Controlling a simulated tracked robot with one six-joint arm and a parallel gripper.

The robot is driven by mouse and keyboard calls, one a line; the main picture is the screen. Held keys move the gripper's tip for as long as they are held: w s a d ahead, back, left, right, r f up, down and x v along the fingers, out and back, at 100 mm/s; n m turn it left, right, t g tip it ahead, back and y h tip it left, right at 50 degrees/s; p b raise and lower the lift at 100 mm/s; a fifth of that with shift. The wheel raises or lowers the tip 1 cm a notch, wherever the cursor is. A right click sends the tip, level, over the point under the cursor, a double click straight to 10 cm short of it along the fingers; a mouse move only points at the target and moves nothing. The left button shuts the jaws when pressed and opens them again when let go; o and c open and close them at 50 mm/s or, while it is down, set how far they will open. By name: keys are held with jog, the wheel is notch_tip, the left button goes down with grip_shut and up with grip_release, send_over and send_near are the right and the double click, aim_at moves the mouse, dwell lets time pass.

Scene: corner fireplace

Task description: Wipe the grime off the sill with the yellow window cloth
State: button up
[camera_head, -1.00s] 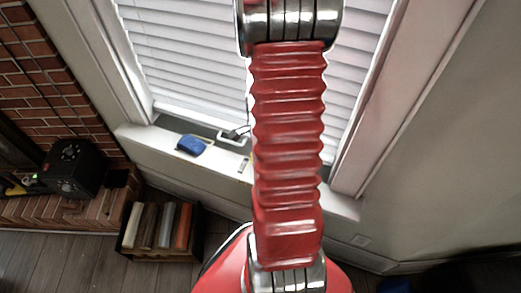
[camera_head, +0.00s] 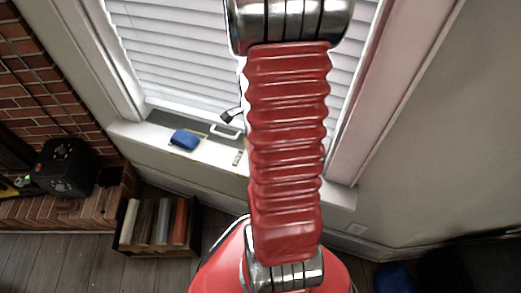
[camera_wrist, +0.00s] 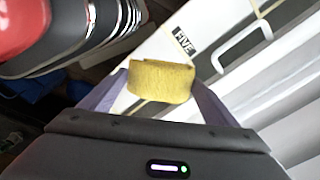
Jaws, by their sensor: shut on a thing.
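The yellow cloth (camera_wrist: 160,82) is a thick, rounded pad in the wrist view. My gripper (camera_wrist: 157,92) is shut on it, with one finger at either side. The white sill (camera_head: 213,154) runs under the window blind in the head view, and part of it (camera_wrist: 152,47) shows beyond the cloth in the wrist view. I cannot tell whether the cloth touches the sill. My red arm hides the cloth and most or all of the gripper in the head view. I cannot make out grime clearly; thin tan lines show on the sill.
A blue pad (camera_head: 185,139) lies on the sill's left part. A white handle (camera_head: 224,131) and a small label (camera_wrist: 184,41) are near the cloth. The wall is at right.

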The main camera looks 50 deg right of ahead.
jog(key=shift+a+f, duration=0.1)
jog(key=shift+f, duration=0.2)
jog(key=shift+f, duration=0.1)
